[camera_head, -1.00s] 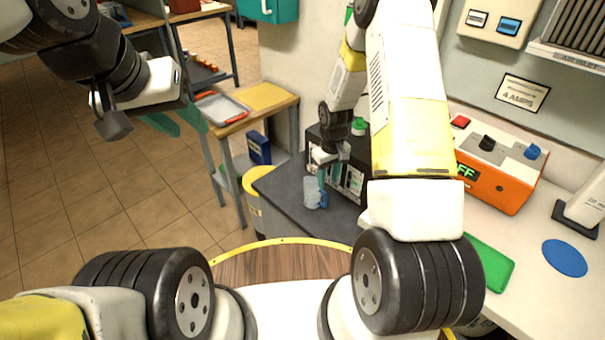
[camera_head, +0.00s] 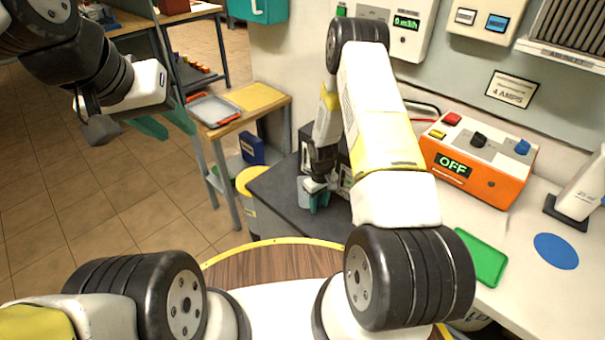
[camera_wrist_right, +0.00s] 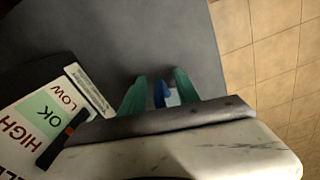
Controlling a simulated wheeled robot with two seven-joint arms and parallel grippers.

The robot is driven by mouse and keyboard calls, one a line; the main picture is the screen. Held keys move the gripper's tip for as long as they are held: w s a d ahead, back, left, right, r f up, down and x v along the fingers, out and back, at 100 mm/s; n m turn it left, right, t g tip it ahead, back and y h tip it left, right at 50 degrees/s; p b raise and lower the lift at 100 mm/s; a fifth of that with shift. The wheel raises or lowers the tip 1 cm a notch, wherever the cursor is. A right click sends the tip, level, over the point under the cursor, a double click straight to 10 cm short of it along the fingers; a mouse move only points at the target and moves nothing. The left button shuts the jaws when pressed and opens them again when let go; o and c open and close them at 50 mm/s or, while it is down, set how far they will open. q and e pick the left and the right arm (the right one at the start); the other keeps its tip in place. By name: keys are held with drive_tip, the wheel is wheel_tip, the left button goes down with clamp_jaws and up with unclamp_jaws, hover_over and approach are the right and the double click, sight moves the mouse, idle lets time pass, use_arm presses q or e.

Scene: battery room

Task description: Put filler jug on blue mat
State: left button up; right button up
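The filler jug (camera_head: 304,188) is a small pale grey vessel with a blue handle. It stands on the dark grey bench top, partly hidden by my right gripper. My right gripper (camera_head: 318,198) is down at the jug. In the right wrist view its two green fingers (camera_wrist_right: 160,92) stand on either side of the blue handle (camera_wrist_right: 159,94), with small gaps visible, so it looks open around the handle. The round blue mat (camera_head: 556,251) lies flat and bare on the white counter at the right. My left gripper (camera_head: 165,122) is open and empty, far from the jug.
An orange box reading OFF (camera_head: 478,160) stands at the back of the counter. A green mat (camera_head: 483,256) lies left of the blue mat, and a white device (camera_head: 583,190) stands behind it. A yellow bin (camera_head: 247,182) is beside the dark bench.

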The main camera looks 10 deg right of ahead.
clamp_jaws()
idle(1.4)
